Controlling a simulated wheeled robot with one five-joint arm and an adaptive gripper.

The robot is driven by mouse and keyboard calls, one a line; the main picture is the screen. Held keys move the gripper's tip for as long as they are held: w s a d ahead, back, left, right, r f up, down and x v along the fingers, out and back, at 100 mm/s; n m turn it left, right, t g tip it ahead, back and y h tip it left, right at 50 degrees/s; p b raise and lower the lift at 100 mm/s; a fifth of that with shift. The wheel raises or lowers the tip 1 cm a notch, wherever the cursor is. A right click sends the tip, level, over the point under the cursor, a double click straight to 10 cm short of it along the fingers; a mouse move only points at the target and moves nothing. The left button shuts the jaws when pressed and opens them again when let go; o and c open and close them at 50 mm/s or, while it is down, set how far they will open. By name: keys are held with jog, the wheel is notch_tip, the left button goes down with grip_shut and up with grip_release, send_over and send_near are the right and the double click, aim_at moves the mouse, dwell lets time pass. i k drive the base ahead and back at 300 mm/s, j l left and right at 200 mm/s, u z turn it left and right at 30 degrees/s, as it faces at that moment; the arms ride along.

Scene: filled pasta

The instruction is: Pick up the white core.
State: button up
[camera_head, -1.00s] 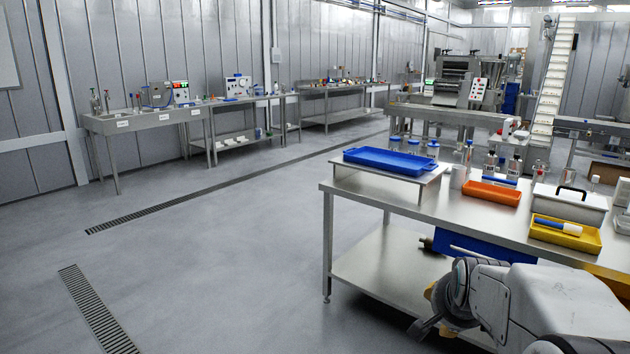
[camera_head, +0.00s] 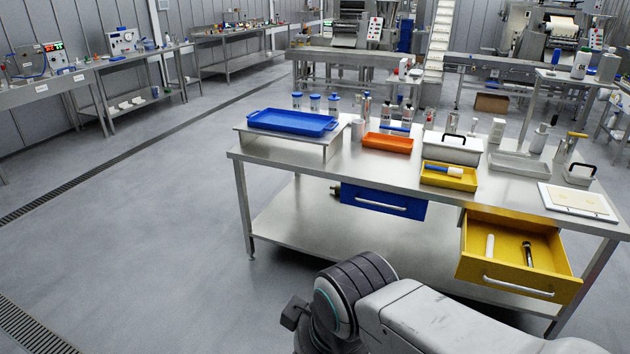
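A white, rod-like piece (camera_head: 490,246) lies in the open yellow drawer (camera_head: 508,280) under the right part of the steel table. It may be the white core, but it is too small to be sure. A dark, slim tool (camera_head: 527,253) lies beside it, apart. A short white cylinder (camera_head: 358,128) also stands on the table by the blue tray. My arm reaches in from the bottom edge, in front of the table and well apart from the drawer. Only a dark part near my gripper (camera_head: 296,312) shows at the arm's left end; its fingers cannot be made out.
The steel table (camera_head: 345,172) carries a blue tray (camera_head: 290,121) on a raised stand, an orange tray (camera_head: 388,143), a yellow tray (camera_head: 448,177) with a blue-and-white tube, and several bottles. A closed blue drawer (camera_head: 383,201) hangs beneath. The floor at left is clear.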

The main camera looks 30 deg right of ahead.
aim_at(490, 240)
jog(key=z, duration=2.35)
